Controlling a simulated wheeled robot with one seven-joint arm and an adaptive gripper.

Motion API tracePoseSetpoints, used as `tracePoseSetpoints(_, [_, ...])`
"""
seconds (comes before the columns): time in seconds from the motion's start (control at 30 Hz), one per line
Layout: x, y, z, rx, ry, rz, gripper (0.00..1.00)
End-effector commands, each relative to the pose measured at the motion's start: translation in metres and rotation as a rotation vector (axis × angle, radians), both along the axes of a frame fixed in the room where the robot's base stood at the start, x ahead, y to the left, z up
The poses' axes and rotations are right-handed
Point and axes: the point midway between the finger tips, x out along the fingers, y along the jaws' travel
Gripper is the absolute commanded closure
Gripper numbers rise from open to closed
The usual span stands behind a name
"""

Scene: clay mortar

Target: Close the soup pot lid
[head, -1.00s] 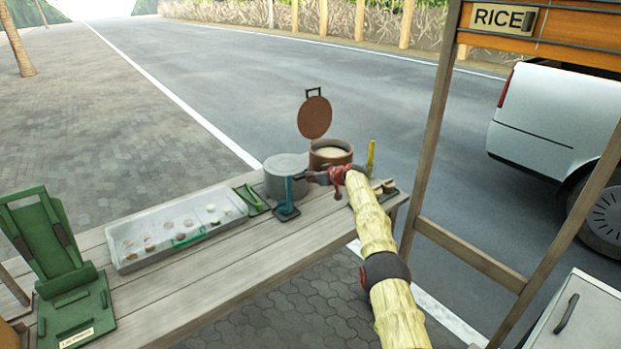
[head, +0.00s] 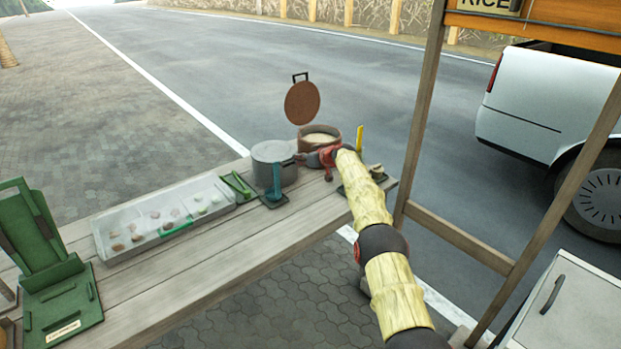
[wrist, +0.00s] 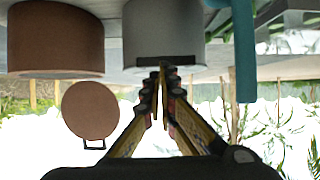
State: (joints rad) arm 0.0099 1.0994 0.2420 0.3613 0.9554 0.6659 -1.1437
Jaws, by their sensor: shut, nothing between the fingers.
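The brown soup pot (head: 333,143) stands open at the back of the table, with pale contents showing. Its round brown lid (head: 302,104) is raised above the pot's back left, nearly upright, with a dark handle on top. In the upside-down wrist view the pot (wrist: 55,42) and lid (wrist: 90,110) show at left. My gripper (head: 298,157) is shut and empty, in front of the pot and beside a grey pot (head: 272,166). In the wrist view my gripper (wrist: 160,72) has its fingertips together, overlapping the grey pot (wrist: 163,35). I cannot tell whether they touch it.
A teal ladle-like tool (head: 276,182) stands in front of the grey pot, and a yellow tool (head: 360,138) is right of the soup pot. A clear tray (head: 120,252) with several pieces and a green stand (head: 40,235) are at left. A wooden post (head: 421,110) rises at right.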

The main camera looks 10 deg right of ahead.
Motion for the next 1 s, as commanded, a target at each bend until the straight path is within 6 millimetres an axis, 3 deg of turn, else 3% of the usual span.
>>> tracePoseSetpoints(0.8, [-0.052,-0.035,-0.047,0.0,0.0,-0.002,1.0])
tracePoseSetpoints(0.87, [-0.054,-0.035,-0.043,0.0,0.002,-0.002,1.0])
tracePoseSetpoints(1.0, [-0.069,-0.033,-0.006,-0.001,0.028,-0.001,1.0])
